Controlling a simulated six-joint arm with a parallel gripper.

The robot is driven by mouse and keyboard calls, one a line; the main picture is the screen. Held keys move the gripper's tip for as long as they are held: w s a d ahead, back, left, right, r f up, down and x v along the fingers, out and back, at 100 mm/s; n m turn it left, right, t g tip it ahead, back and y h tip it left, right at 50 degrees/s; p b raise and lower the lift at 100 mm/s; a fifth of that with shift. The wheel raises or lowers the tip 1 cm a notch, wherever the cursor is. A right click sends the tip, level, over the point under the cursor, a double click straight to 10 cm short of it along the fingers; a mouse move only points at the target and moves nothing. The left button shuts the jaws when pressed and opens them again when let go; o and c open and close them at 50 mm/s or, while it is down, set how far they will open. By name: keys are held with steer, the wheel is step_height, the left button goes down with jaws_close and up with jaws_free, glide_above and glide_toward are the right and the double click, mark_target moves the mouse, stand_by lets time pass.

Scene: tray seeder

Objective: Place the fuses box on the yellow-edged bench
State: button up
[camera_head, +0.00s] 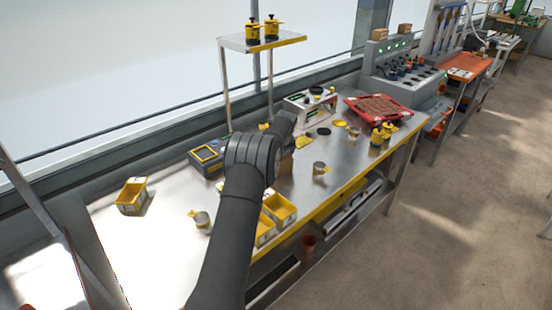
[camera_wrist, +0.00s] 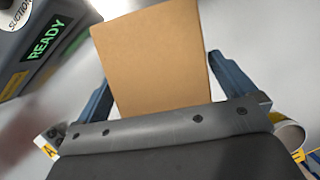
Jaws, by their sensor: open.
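A plain brown cardboard box (camera_wrist: 155,55) fills the space between the fingers of my gripper (camera_wrist: 160,78) in the wrist view. No label shows on its visible face, so I cannot tell whether it is the fuses box. The gripper is open, with one blue finger on each side of the box; contact is unclear. In the head view a small tan part of a box (camera_head: 286,164) shows below my wrist, above or on the yellow-edged bench (camera_head: 352,184). My arm hides most of it and the fingers there.
Yellow bins (camera_head: 131,195) and a grey-yellow device (camera_head: 206,158) stand on the bench's left part. A white device (camera_head: 310,103), a red tray (camera_head: 385,107) and yellow-black bottles (camera_head: 377,136) stand farther back. A READY display (camera_wrist: 45,38) is close at left. A small cup (camera_head: 319,168) stands near the front edge.

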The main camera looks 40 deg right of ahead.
steer(key=v, duration=1)
steer(key=shift+r, duration=0.25)
steer(key=x, duration=1.2)
steer(key=shift+f, duration=0.1)
steer(key=shift+r, duration=1.25)
steer(key=shift+f, duration=0.1)
